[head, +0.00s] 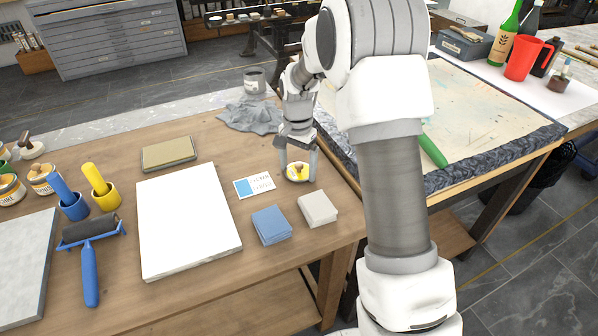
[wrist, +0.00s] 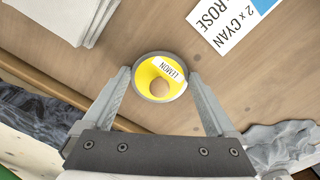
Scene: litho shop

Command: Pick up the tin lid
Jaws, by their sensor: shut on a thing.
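The tin lid (wrist: 149,74) is round, with a yellow face, a grey rim, a white "LEMON" label and a small tan knob. In the wrist view it sits between my fingertips, which touch its rim from both sides. In the head view my gripper (head: 298,173) points down near the table's right edge, with the yellow lid (head: 293,170) between its fingers. My gripper in the wrist view (wrist: 160,84) is shut on the lid. I cannot tell whether the lid rests on the wood or is slightly above it.
A "CYAN" card (head: 252,187) lies left of the lid. Blue (head: 271,225) and pale (head: 317,209) stacks lie in front. A white paper block (head: 188,220) is further left. A crumpled grey cloth (head: 250,117) and tin (head: 254,82) stand behind.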

